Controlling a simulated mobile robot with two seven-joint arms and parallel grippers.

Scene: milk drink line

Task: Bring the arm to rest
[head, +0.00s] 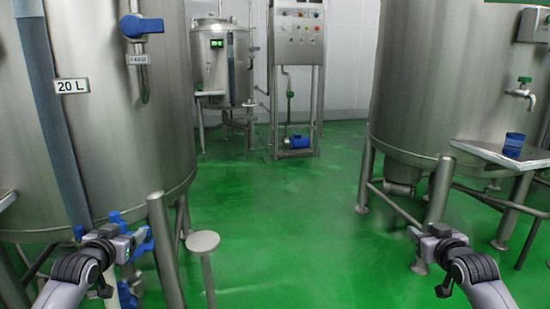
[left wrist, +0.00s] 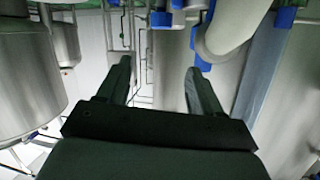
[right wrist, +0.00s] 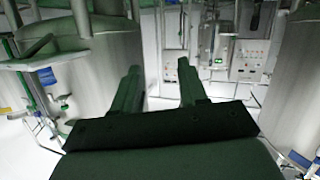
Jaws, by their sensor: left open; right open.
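My left gripper (head: 128,243) is at the lower left of the head view, in front of the large steel tank marked 20 L. In the left wrist view its two fingers (left wrist: 157,70) stand apart with nothing between them. My right gripper (head: 420,238) is at the lower right of the head view, in front of the right tank's legs. In the right wrist view its fingers (right wrist: 159,70) are also apart and empty. Both arms reach in from the bottom corners, held low and well apart.
The left tank (head: 110,130) has a blue-handled valve (head: 142,26). A round-topped steel post (head: 203,242) stands near my left gripper. A blue cup (head: 513,145) sits on a small shelf (head: 475,150) by the right tank (head: 415,90). The green floor (head: 285,220) between the tanks is clear.

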